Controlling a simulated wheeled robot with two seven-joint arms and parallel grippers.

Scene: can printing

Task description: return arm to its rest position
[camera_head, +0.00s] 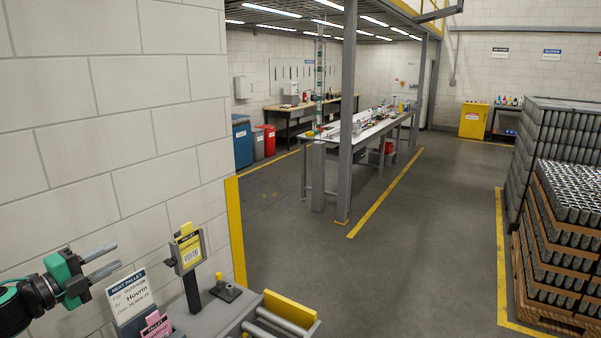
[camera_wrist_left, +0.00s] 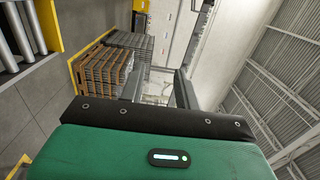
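My left arm comes in at the lower left of the head view. Its green-and-black left gripper (camera_head: 116,257) is raised in front of the white block wall, above and left of the console. Its two grey fingers stand apart with nothing between them. The left wrist view shows the same fingers (camera_wrist_left: 159,72) spread and empty past the green gripper body. My right gripper is in neither view.
A white "Next pallet" sign (camera_head: 131,296), a pink card (camera_head: 157,326) and a yellow pallet label on a stand (camera_head: 190,250) are close to the gripper. A roller conveyor (camera_head: 280,322) lies right of them. Stacked can pallets (camera_head: 560,240) stand far right; the floor between is open.

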